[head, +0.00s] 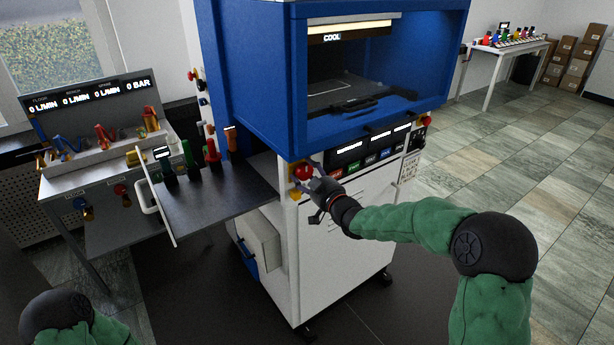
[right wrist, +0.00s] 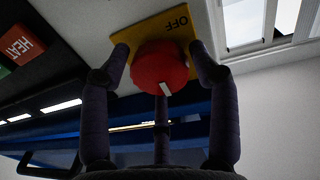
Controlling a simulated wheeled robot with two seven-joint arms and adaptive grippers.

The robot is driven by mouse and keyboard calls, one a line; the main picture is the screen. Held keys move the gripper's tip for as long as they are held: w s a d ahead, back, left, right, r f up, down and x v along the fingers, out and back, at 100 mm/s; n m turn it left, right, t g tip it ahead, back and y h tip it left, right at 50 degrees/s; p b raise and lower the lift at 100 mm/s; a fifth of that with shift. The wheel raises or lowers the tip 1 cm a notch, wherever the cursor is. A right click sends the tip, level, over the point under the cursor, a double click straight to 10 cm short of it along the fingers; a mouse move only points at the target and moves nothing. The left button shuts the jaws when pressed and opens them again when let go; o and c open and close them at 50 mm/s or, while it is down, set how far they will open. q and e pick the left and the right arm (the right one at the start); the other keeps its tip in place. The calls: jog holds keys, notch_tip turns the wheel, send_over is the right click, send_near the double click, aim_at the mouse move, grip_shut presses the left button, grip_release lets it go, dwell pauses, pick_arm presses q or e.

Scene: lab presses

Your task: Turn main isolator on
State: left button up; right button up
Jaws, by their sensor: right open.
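The main isolator is a red rotary knob (head: 303,172) on a yellow plate at the front left corner of the white press cabinet. The knob also shows in the right wrist view (right wrist: 160,68), with a white pointer mark, and its yellow plate (right wrist: 183,24) reads OFF. My right gripper (head: 311,177) is at the knob; in the right wrist view its open fingers (right wrist: 162,62) stand on either side of the knob. I cannot tell whether they touch it. In the head view, part of my left arm shows at the lower left, but its gripper is out of view.
The blue press housing (head: 245,80) rises above the knob. A control panel with coloured buttons (head: 368,160) lies right of it. A dark side shelf (head: 215,194) with several coloured-handled tools juts out left. The tiled floor (head: 540,190) at right is clear.

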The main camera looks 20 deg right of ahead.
jog(key=c, duration=0.9)
jog(key=shift+o, duration=0.2)
jog(key=shift+m, duration=0.3)
jog(key=m+p, duration=0.2)
jog(key=m, duration=0.1)
jog(key=shift+r+m, duration=0.15)
jog(key=shift+m, duration=0.15)
jog(key=m+p, duration=0.3)
jog(key=m, duration=0.1)
jog(key=shift+g, duration=0.4)
jog(key=m+p, duration=0.4)
jog(key=m, duration=0.1)
jog(key=shift+y, duration=0.3)
jog(key=shift+d+m+p, duration=0.1)
jog(key=shift+m+p, duration=1.3)
jog(key=shift+m, duration=0.6)
